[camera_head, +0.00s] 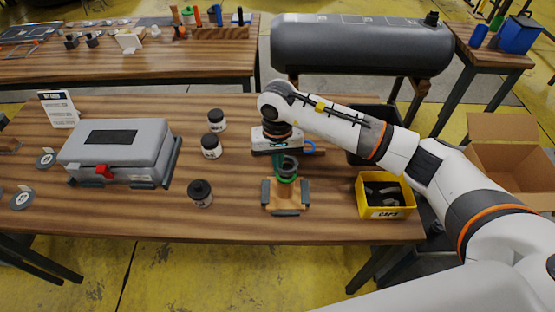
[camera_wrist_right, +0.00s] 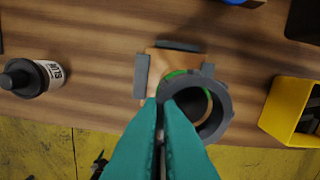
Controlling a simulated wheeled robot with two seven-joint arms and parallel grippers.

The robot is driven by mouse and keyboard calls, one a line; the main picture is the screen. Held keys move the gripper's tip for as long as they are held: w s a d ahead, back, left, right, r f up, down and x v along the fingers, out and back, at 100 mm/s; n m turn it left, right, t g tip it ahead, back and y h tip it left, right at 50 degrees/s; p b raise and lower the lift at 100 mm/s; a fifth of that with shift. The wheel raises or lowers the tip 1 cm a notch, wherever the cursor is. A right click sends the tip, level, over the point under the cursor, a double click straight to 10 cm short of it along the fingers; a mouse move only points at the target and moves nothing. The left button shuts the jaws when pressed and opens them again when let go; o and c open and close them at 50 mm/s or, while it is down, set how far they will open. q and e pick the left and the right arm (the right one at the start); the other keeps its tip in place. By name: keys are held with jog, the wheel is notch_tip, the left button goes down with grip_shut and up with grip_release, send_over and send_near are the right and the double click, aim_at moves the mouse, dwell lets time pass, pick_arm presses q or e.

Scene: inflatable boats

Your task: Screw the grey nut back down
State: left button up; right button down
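The grey nut (camera_head: 290,165) is a thick dark ring over a green threaded part (camera_head: 286,180) on a small wooden block with grey clamp pads (camera_head: 285,211). In the right wrist view the nut (camera_wrist_right: 225,103) appears raised and offset towards the right of the block (camera_wrist_right: 176,62), with a green rim showing behind it. My right gripper (camera_head: 279,166) reaches down from above. Its teal fingers (camera_wrist_right: 162,104) are close together at the nut's left wall and appear pinched on it. The fingers hide part of the nut and block. My left gripper is not in view.
A yellow bin of dark caps (camera_head: 385,195) stands right of the block. Several dark-lidded jars (camera_head: 201,193) stand left of it, and a grey case (camera_head: 118,150) lies further left. The table's front edge is close.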

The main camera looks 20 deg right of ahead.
jog(key=shift+b, duration=0.45)
dwell(0.6)
jog(key=c, duration=1.5)
grip_release()
jog(key=shift+c, duration=0.2)
notch_tip(320, 180, up, 9)
jog(key=p, duration=0.2)
jog(key=shift+p, duration=0.4)
